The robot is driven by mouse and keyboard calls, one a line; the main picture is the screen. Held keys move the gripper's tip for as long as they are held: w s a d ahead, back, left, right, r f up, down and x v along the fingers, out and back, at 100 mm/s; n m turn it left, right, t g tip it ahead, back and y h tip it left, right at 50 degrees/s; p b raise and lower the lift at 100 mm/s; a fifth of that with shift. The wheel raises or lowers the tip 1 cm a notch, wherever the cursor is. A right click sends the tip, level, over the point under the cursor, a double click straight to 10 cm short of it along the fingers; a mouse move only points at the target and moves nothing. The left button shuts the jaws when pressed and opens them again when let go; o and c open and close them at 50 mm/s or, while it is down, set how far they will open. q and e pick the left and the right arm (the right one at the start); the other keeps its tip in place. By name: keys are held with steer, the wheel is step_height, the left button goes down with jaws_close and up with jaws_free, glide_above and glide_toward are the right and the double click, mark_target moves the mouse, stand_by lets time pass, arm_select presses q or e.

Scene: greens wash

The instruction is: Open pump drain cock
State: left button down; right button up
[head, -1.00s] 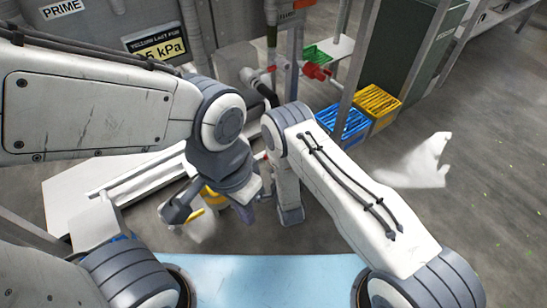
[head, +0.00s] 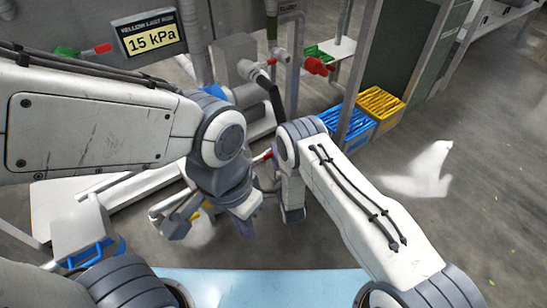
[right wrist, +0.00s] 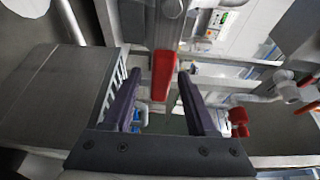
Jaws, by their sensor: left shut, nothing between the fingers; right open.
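A red handle (right wrist: 164,75) shows in the right wrist view, ahead of and between the fingers of my right gripper (right wrist: 160,92). The gripper is open, and I cannot tell whether either finger touches the handle. In the head view a small red part (head: 262,156) shows beside my right forearm, which mostly hides my right gripper. My left gripper (head: 246,228) points down near the middle, shut and empty, above the grey floor. No label marks the drain cock, so I cannot tell for sure that the red handle is it.
A red valve (head: 316,66) sits on the pipes at the back. A 15 kPa sign (head: 150,38) hangs upper left, near a green-and-red lever (head: 82,50). A blue crate (head: 347,128) and a yellow crate (head: 380,104) stand right. The floor on the right is open.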

steer(key=shift+w, duration=0.3)
jaws_close()
steer(key=shift+s, duration=0.1)
stand_by(1.2)
